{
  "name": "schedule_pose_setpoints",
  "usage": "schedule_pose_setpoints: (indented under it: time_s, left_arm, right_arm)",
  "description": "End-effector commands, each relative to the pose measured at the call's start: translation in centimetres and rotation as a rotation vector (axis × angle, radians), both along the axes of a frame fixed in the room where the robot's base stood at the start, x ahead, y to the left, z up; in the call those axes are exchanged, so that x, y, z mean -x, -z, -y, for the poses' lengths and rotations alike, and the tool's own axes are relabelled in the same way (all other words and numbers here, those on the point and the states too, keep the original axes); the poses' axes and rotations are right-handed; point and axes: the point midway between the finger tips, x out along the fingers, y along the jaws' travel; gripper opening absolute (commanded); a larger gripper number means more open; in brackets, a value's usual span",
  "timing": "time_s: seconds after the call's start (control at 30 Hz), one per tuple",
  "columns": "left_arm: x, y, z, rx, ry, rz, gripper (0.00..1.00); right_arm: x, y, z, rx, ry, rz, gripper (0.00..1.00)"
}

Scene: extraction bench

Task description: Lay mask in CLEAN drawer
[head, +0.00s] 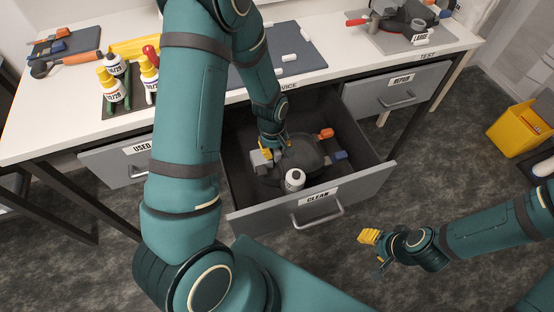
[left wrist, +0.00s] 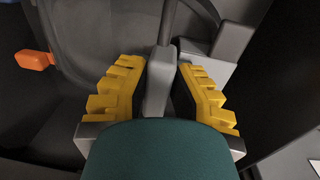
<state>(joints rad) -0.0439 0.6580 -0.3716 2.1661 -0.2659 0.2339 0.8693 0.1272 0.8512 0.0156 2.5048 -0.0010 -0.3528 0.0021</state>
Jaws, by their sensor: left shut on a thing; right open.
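The CLEAN drawer (head: 345,200) stands open under the bench. A dark grey, rounded mask (head: 304,152) is inside it, low near the drawer floor; I cannot tell whether it touches the floor. My left gripper (head: 267,152) reaches down into the drawer at the mask's left side. In the left wrist view the yellow fingers (left wrist: 160,92) are shut around a grey bar-like part (left wrist: 158,78), which seems to belong to the mask. My arm hides part of the mask in the head view. My right gripper (head: 371,240) is open and empty, outside the drawer at its front right.
An orange-ended piece (head: 326,133), a blue-ended piece (head: 341,155) and a white round part (head: 294,180) show around the mask. The USED drawer (head: 118,165) and REPAIR drawer (head: 398,95) are at the sides. A yellow bin (head: 515,130) stands at the right.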

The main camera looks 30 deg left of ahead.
Motion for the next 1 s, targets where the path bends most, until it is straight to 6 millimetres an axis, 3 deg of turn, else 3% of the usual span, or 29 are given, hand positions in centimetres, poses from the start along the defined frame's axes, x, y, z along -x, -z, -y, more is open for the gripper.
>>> schedule_pose_setpoints:
  time_s: [0.23,0.43,0.67,0.7,0.73,0.77,1.0]
  left_arm:
    - [-0.1,1.6,0.0,0.000,0.001,0.003,0.00]
    - [-0.1,4.1,0.0,0.001,0.000,0.002,0.00]
    - [-0.2,4.3,0.0,0.000,0.001,0.005,0.00]
    - [-0.1,4.4,0.0,0.001,0.000,0.002,0.29]
    - [-0.1,4.4,0.0,0.001,0.000,0.002,0.39]
    - [-0.1,4.4,0.0,0.001,0.000,0.002,0.43]
    - [-0.1,4.4,0.0,0.000,0.000,0.001,0.43]
  right_arm:
    - [-0.1,0.5,0.0,0.000,0.001,0.003,0.47]
    - [-0.2,1.2,0.0,0.001,0.002,0.006,0.47]
    - [-0.3,1.2,0.0,0.001,0.002,0.007,0.47]
    - [-0.3,1.2,0.0,0.001,0.002,0.007,0.47]
    - [-0.3,1.2,0.0,0.001,0.002,0.007,0.47]
    - [-0.3,1.2,0.0,0.001,0.002,0.007,0.47]
    - [-0.3,1.2,0.0,0.001,0.002,0.006,0.47]
